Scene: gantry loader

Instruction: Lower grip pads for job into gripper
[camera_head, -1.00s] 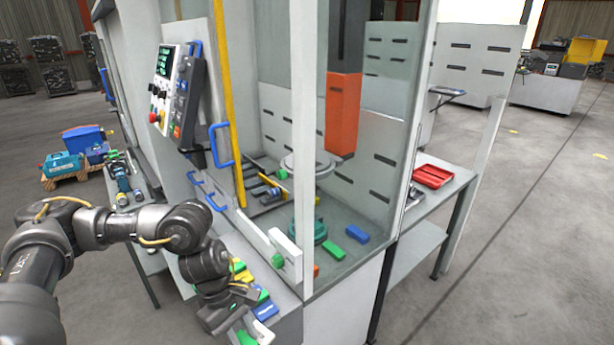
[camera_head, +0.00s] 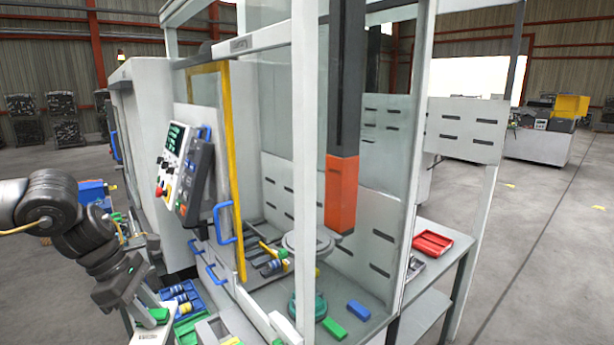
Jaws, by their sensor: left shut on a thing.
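My left gripper (camera_head: 150,325) is at the lower left, pointing down, in front of the machine. It is shut on a small green and pale piece (camera_head: 155,315), which may be a grip pad; the fingers are partly cut off by the lower edge. The gantry's dark vertical column with an orange end block (camera_head: 341,195) hangs inside the enclosure. Below it are a round grey disc (camera_head: 306,245) and a teal round base (camera_head: 293,306). A green block (camera_head: 334,328) and a blue block (camera_head: 358,309) lie on the enclosure floor. My right gripper is not in view.
A blue tray (camera_head: 183,296) with parts sits right of my left gripper. A control panel (camera_head: 184,170), a yellow-framed door and its blue handle (camera_head: 224,222) stand above. White enclosure posts border the opening. A red tray (camera_head: 432,243) lies on the right side table.

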